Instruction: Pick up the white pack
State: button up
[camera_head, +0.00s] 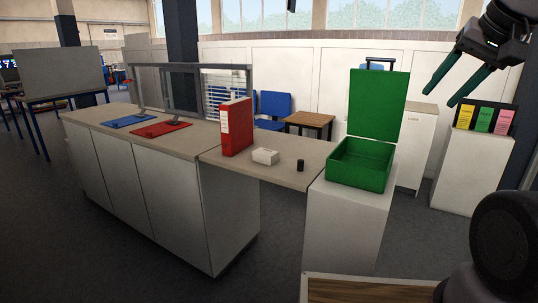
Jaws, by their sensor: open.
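The white pack (265,156) is a small white box lying on the grey-beige counter (225,158), between a red binder and a small black cylinder. My gripper (444,95) is at the upper right, in the air, with its two dark green fingers apart and nothing between them. It is well to the right of the pack and higher in the picture. The pack is in full view.
The upright red binder (237,127) stands just left of the pack, the black cylinder (300,165) to its right. An open green case (362,165) with raised lid stands on a white pedestal (342,225). Blue and red mats (161,129) lie farther left.

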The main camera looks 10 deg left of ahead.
aim_at(267, 156)
jog(key=i+u, duration=0.45)
jog(key=u, duration=0.3)
jog(key=i+u, duration=0.35)
jog(key=k, duration=0.1)
